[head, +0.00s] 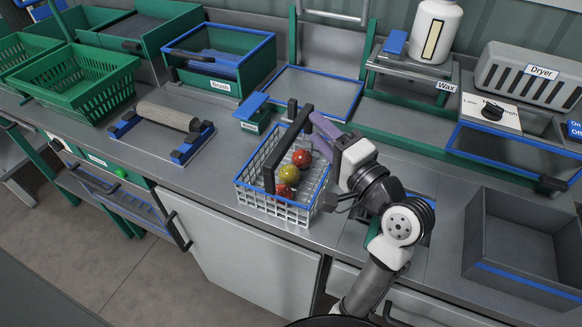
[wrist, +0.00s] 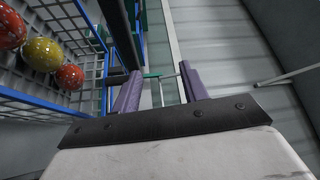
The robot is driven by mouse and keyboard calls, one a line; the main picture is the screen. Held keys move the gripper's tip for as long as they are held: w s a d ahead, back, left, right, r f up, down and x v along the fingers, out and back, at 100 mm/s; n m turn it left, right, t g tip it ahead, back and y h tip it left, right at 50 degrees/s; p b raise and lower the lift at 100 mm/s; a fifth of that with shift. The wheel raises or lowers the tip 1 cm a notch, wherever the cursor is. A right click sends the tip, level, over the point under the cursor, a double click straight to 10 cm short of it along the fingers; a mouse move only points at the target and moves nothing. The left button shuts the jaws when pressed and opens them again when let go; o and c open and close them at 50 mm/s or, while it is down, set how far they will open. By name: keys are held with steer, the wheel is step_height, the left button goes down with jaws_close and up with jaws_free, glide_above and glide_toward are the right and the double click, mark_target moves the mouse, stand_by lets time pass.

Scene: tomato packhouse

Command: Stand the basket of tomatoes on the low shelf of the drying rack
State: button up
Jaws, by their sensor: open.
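The basket (head: 278,207) is a grey wire basket with a blue rim and a raised dark handle (head: 284,148). It stands on the bench and holds two red tomatoes and a yellow one (head: 289,174). The tomatoes also show in the wrist view (wrist: 42,54). My gripper (head: 318,125) is open, its purple fingers by the upper far end of the handle. In the wrist view a dark bar is close to the left finger; I cannot tell whether it lies between the fingers (wrist: 160,88). Behind, a metal frame, seemingly the drying rack, has a low blue-edged shelf (head: 315,92), which looks empty.
A small green box with a blue lid (head: 254,112) stands behind the basket. A roller on a blue stand (head: 165,122) is to the left. A wax bottle (head: 433,30) and dryer (head: 530,72) are behind right. An empty grey bin (head: 525,240) stands at right.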

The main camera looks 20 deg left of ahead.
mark_target(296, 135)
steer(key=s+d+f+m+g, duration=0.1)
steer(key=s+d+f+g, duration=0.1)
steer(key=d+f, duration=0.15)
steer(key=p+x, duration=0.1)
steer(key=x, duration=0.7)
steer(key=shift+a+f+p, duration=0.1)
steer(key=shift+a+p, duration=0.2)
steer(key=shift+p, duration=0.05)
steer(key=p+x, duration=0.2)
steer(key=x, duration=0.2)
steer(key=shift+s+a, duration=0.1)
steer(key=shift+s, duration=0.05)
steer(key=shift+w+a+f, duration=0.2)
steer(key=shift+w+a, duration=0.1)
steer(key=shift+a, duration=0.1)
jaws_close()
